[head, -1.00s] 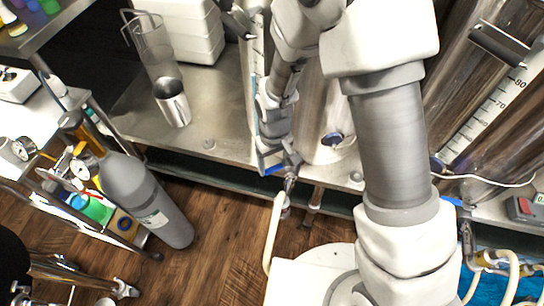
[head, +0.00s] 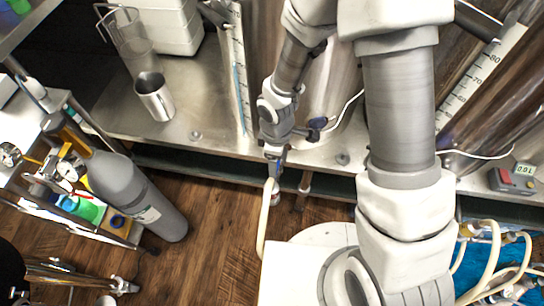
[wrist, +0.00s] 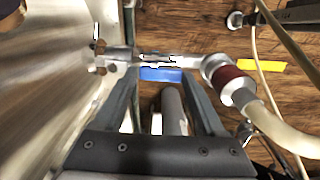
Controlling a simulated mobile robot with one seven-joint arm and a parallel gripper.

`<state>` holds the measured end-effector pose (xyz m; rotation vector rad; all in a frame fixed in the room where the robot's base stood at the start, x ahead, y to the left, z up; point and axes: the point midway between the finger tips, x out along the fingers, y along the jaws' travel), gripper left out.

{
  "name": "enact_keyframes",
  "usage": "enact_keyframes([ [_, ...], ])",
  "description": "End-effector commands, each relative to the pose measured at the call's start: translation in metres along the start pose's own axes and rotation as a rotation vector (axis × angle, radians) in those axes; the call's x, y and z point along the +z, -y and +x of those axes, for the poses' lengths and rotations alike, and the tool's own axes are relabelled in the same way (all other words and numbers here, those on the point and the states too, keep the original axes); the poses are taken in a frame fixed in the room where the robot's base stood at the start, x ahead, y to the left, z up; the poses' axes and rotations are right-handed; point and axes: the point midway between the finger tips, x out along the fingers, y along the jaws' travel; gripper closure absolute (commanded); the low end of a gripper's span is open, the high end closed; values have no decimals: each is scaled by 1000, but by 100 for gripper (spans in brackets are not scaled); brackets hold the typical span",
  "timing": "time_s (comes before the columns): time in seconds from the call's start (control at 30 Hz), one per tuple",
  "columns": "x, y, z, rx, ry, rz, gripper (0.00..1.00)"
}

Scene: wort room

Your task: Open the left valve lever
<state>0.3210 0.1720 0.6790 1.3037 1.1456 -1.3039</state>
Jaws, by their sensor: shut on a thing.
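The left valve lever (wrist: 160,74) is a flat blue handle beside a metal valve on a short pipe from the steel vessel. In the wrist view the two fingers of my gripper (wrist: 162,78) stand at either end of the blue handle, shut on it. In the head view my gripper (head: 276,158) is at the front edge of the steel table, above the valve and pale hose (head: 264,218). There the lever is mostly hidden by my gripper.
A grey gas cylinder (head: 137,193) leans left of the hose. A metal cup (head: 154,97) stands on the steel table (head: 190,120). A red and grey meter (head: 513,181) lies at right. Wooden floor (head: 215,215) lies between cylinder and hose.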

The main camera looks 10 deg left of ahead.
Motion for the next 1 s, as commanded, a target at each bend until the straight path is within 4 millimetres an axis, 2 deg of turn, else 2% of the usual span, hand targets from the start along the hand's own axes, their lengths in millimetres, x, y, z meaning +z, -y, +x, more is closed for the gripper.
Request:
enact_keyframes([
  [0.67,4,-1,0,2,0,-74,100],
  [0.7,4,-1,0,1,0,-74,26],
  [0.83,4,0,0,1,0,-71,3],
  [0.87,4,0,0,1,0,-71,0],
  [1.0,4,0,0,1,0,-69,0],
])
